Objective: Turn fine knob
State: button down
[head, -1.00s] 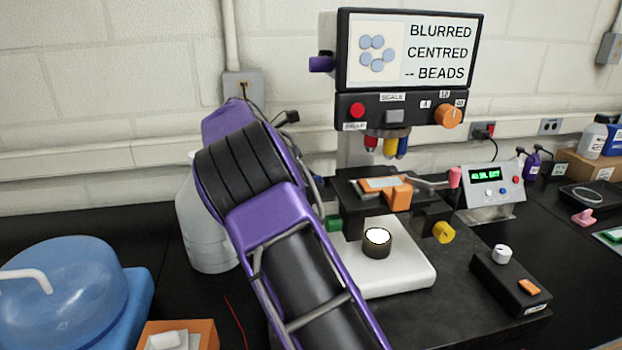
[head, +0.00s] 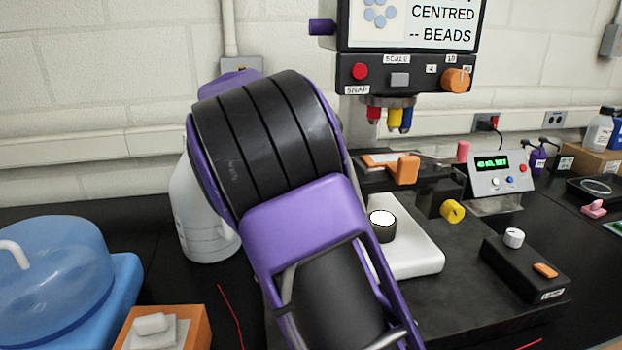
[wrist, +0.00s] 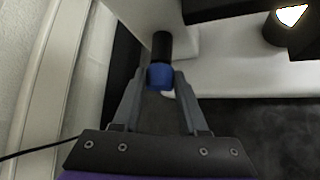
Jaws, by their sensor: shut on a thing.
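The blue fine knob (wrist: 160,77) sits at the end of a black shaft (wrist: 161,45) in the wrist view. My gripper (wrist: 164,79) has one finger on each side of the knob and is shut on it. In the head view my arm hides the knob and the gripper. The microscope's screen (head: 425,25) shows a bead picture and the words "CENTRED" and "-- BEADS"; its top is cut off. The stage (head: 410,177) is below the lenses (head: 389,116).
A white base (head: 415,250) with a lamp (head: 382,222) stands right of my arm. A yellow knob (head: 452,211), a black control box (head: 525,265) and a meter (head: 498,175) are further right. A white jug (head: 205,215) stands behind my arm; a blue container (head: 60,270) is at left.

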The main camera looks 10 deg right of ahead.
jog(key=t+b, duration=0.1)
jog(key=m, duration=0.1)
jog(key=t+b, duration=0.1)
jog(key=shift+s+f+m+t+h+b, duration=0.25)
jog(key=shift+f+m+t+h+b, duration=0.05)
jog(key=shift+f+b, duration=0.05)
jog(key=m+t+h, duration=0.1)
jog(key=t, duration=0.1)
jog(key=shift+s+f+m+t, duration=0.1)
jog(key=shift+m+t, duration=0.2)
jog(key=shift+m, duration=0.1)
jog(key=m+t+h, duration=0.2)
jog(key=m+t, duration=0.1)
jog(key=shift+f, duration=0.35)
jog(key=shift+f+m+t+h, duration=0.2)
jog(key=shift+m+t+h, duration=0.6)
jog(key=shift+m+h, duration=1)
jog(key=shift+m, duration=0.5)
jog(key=shift+c, duration=2.2)
grip_release()
jog(key=shift+d, duration=0.1)
jog(key=shift+v, duration=3.75)
